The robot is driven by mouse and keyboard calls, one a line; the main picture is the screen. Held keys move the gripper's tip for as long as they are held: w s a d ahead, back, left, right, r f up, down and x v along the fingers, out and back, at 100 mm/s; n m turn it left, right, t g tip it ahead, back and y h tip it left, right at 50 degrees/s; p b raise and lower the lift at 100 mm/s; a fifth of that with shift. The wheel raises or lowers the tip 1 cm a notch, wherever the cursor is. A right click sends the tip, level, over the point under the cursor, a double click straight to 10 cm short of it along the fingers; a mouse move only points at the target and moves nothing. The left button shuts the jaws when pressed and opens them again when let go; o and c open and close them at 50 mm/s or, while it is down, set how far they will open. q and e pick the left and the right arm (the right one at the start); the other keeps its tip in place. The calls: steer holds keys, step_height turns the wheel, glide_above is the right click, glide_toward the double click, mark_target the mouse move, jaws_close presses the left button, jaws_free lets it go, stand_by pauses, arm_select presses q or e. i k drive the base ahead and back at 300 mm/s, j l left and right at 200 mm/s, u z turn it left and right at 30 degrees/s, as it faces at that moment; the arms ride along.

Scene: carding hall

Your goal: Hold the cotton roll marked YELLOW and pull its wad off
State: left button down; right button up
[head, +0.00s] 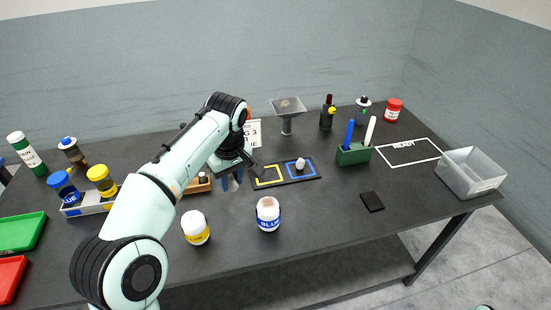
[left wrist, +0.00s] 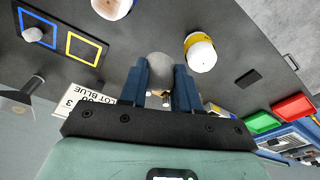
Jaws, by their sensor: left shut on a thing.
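The roll marked YELLOW (head: 196,230), a white jar-like cylinder with a yellow band, stands upright on the table. It also shows in the left wrist view (left wrist: 201,54); nothing holds it. My left gripper (head: 232,181) is above the table, behind and to the right of that roll. In the left wrist view its blue fingers (left wrist: 163,86) are shut on a pale grey rounded piece (left wrist: 160,66), which looks like a cotton wad. The piece is mostly hidden in the head view. My right gripper is out of view.
The roll marked BLUE (head: 268,215) stands to the right. A dark mat (head: 289,181) has an empty yellow square and a blue square with a white wad (head: 300,163). A wooden box (head: 197,186), green holder (head: 353,154) and clear bin (head: 470,172) stand around. The front middle is clear.

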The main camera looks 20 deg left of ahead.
mark_target(195, 229)
steer(key=i, duration=0.9)
